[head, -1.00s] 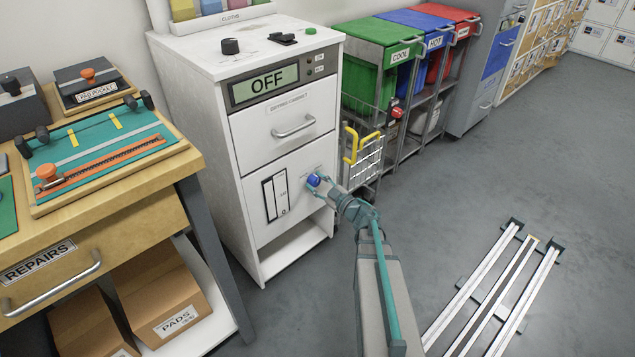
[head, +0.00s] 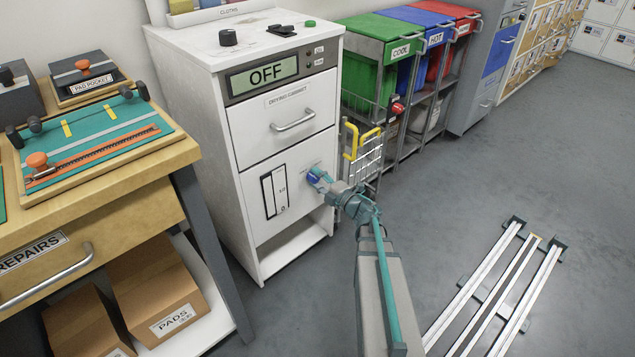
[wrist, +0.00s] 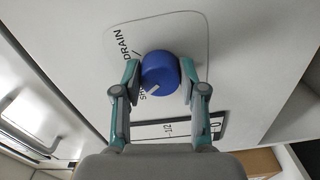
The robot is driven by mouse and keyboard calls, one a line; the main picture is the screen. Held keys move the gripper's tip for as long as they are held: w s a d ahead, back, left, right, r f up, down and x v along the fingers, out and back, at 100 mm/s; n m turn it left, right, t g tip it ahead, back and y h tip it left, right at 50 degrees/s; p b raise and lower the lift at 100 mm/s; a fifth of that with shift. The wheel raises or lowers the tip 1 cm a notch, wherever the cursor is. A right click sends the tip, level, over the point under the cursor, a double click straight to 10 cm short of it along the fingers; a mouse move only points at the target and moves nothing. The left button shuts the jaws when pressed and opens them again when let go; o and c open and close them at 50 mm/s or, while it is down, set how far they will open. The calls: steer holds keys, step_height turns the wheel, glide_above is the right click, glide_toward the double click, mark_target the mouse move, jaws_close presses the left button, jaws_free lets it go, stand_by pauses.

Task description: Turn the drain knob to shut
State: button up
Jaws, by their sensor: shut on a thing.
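The blue drain knob (wrist: 160,70) is on the white front panel of the drying cabinet (head: 285,166), right of the level gauge. In the wrist view, my gripper (wrist: 159,77) has one finger on each side of the knob and is shut on it. A pale pointer mark shows on the knob's lower-left part, towards partly covered lettering that seems to start with "SH". The word DRAIN (wrist: 122,42) is printed at the upper left. In the head view, my gripper (head: 316,178) partly covers the knob.
The cabinet display (head: 265,76) reads OFF. The level gauge (wrist: 168,129) is close below the knob in the wrist view. A wire basket with a yellow handle (head: 352,142) stands right of the cabinet. The repairs bench (head: 95,225) is at left. Rails lie on the open floor.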

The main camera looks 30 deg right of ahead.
steer(key=shift+n+b, duration=0.3)
steer(key=shift+n, duration=0.5)
steer(key=o, duration=1.1)
steer(key=shift+o, duration=0.2)
steer(key=v, duration=1.2)
